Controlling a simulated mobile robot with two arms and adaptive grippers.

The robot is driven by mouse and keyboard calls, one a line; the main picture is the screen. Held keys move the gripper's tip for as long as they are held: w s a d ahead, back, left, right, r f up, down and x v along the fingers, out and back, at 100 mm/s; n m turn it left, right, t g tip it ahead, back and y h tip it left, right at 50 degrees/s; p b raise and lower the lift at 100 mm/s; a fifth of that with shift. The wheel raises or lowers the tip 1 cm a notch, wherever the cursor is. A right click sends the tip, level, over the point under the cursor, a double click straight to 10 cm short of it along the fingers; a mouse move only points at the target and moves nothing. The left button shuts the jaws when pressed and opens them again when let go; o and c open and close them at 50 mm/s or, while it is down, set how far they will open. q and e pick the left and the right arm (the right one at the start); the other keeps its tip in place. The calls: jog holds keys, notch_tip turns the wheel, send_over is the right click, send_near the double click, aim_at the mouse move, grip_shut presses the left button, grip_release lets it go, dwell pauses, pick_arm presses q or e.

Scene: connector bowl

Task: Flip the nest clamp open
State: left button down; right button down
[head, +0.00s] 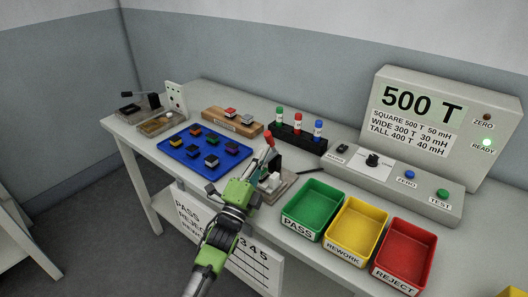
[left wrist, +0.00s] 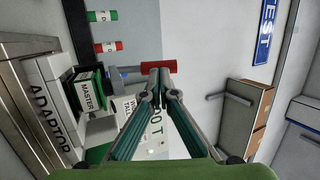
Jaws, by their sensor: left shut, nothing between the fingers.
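The nest clamp has a red handle (head: 269,138) that stands roughly upright above the test nest (head: 272,182), just left of the green bin. In the left wrist view the red handle (left wrist: 158,66) lies across the picture just beyond my fingertips, with a grey lever beside it. My left gripper (head: 260,161) is shut and empty, close to the handle; its fingertips also show in the left wrist view (left wrist: 160,82). I cannot tell whether they touch the handle. The gripper hides part of the nest and the clamp's base. My right gripper is not in view.
Green PASS (head: 314,203), yellow REWORK (head: 352,226) and red REJECT (head: 404,244) bins stand to the right. A blue tray (head: 183,138) with several small parts lies left. A black rack (head: 299,137) with coloured cylinders and the tester (head: 410,185) stand behind.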

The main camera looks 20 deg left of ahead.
pick_arm(q)
jog(key=shift+w+r, duration=0.2)
jog(key=shift+w, duration=0.3)
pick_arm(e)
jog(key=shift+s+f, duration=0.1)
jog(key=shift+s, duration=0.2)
